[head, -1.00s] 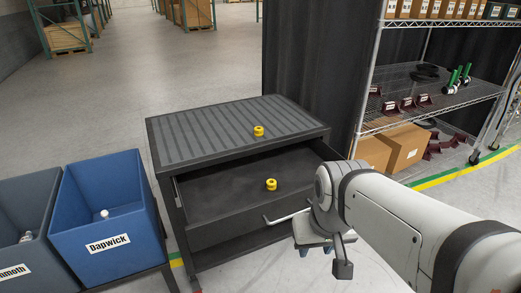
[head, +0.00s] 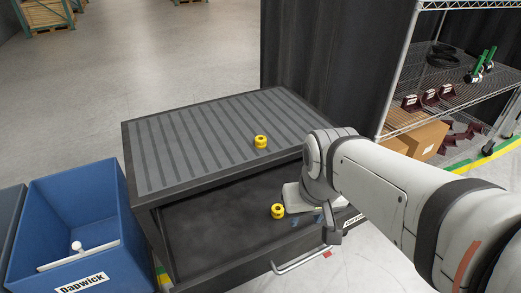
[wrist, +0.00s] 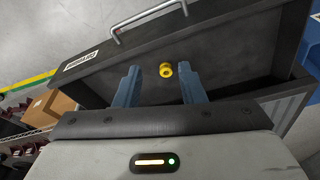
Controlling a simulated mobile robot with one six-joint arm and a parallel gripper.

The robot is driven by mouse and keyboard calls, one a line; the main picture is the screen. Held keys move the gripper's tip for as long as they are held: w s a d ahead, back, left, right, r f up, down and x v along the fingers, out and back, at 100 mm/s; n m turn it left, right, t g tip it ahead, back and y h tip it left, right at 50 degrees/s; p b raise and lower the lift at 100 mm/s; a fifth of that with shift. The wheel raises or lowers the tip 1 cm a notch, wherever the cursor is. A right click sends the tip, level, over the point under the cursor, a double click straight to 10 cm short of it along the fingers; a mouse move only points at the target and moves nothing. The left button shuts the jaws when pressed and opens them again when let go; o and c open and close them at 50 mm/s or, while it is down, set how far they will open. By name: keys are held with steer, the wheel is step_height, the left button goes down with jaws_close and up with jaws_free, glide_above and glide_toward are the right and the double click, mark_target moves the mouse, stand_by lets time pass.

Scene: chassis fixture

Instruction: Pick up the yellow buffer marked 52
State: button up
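One yellow buffer (head: 277,211) lies in the open drawer (head: 205,232) of the dark cabinet. It also shows in the wrist view (wrist: 166,70). A second yellow buffer (head: 261,142) stands on the ribbed cabinet top (head: 200,140). No number is readable on either. My gripper (head: 308,221) is over the right part of the drawer, just right of the drawer buffer. In the wrist view its blue fingers (wrist: 159,67) are apart, with that buffer showing between their tips and nothing held. The gap between fingers and buffer is unclear.
The drawer's bar handle (head: 305,254) sticks out at the front. The cabinet top's edge overhangs the drawer's back. A blue bin (head: 35,205) with a white item stands left. A wire shelf (head: 450,90) with parts and a dark curtain (head: 330,60) are behind right.

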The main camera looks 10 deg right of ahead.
steer(key=shift+o, duration=0.4)
steer(key=shift+o, duration=0.8)
steer(key=shift+w+f, duration=0.1)
steer(key=shift+w, duration=0.1)
steer(key=o, duration=0.3)
steer(key=w+f+m+b, duration=0.1)
steer(key=w+f, duration=0.1)
steer(key=w, duration=0.2)
steer(key=w+f+m+g+b, duration=0.1)
steer(key=w+f+m, duration=0.1)
steer(key=w, duration=0.1)
steer(key=w+a+f+m+b, duration=0.1)
steer(key=w+f+m, duration=0.1)
steer(key=w, duration=0.2)
steer(key=shift+w+f, duration=0.15)
steer(key=shift+w, duration=0.15)
steer(key=m+g+b, duration=0.2)
steer(key=m+b, duration=0.1)
steer(key=m, duration=0.2)
glide_above(278, 206)
step_height(278, 206, down, 10)
steer(key=shift+s+a+f, duration=0.1)
steer(key=shift+s+f, duration=0.1)
steer(key=shift+f, duration=1.7)
steer(key=shift+s+a+f, duration=0.1)
steer(key=shift+s+f, duration=0.05)
steer(key=shift+f, duration=1.7)
